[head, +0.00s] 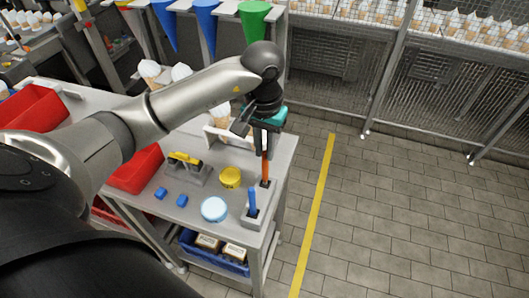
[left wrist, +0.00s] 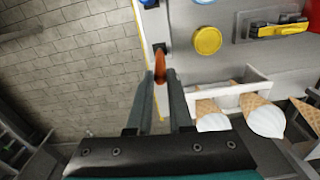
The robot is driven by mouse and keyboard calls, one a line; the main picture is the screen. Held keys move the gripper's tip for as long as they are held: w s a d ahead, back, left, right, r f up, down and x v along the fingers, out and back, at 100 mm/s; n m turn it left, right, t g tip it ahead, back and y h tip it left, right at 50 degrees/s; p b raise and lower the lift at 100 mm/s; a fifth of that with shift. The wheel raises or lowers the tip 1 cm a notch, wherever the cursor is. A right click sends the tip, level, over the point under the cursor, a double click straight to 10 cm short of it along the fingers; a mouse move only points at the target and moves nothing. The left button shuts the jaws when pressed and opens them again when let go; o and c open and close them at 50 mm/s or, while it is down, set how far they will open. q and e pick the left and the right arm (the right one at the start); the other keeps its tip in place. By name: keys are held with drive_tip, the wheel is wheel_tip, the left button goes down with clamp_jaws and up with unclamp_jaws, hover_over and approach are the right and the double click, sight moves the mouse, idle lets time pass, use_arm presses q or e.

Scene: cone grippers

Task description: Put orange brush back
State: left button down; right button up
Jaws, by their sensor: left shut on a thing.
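The orange brush (head: 265,168) is upright between the fingers of my left gripper (head: 263,150), near the right edge of the table. It also shows in the left wrist view (left wrist: 160,65), between the shut fingertips (left wrist: 161,84). Its lower end is at a dark slot of the grey holder (head: 250,217); I cannot tell how deep it sits. A blue brush (head: 252,201) stands upright in the same holder, in the nearer slot. The upper part of the orange brush is hidden by the gripper. My right gripper is not in view.
On the grey table are a yellow round lid (head: 230,177), a pale blue disc (head: 214,209), small blue blocks (head: 181,200) and a rack with a yellow item (head: 186,159). Ice-cream cones in a white holder (left wrist: 232,98) are close to the gripper. Open floor lies to the right.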

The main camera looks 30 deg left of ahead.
use_arm(q)
wheel_tip(320, 180, down, 2)
drive_tip(key=shift+f, duration=0.1)
drive_tip(key=c, duration=0.8)
unclamp_jaws()
wheel_tip(320, 180, up, 12)
drive_tip(key=shift+s+r, duration=0.15)
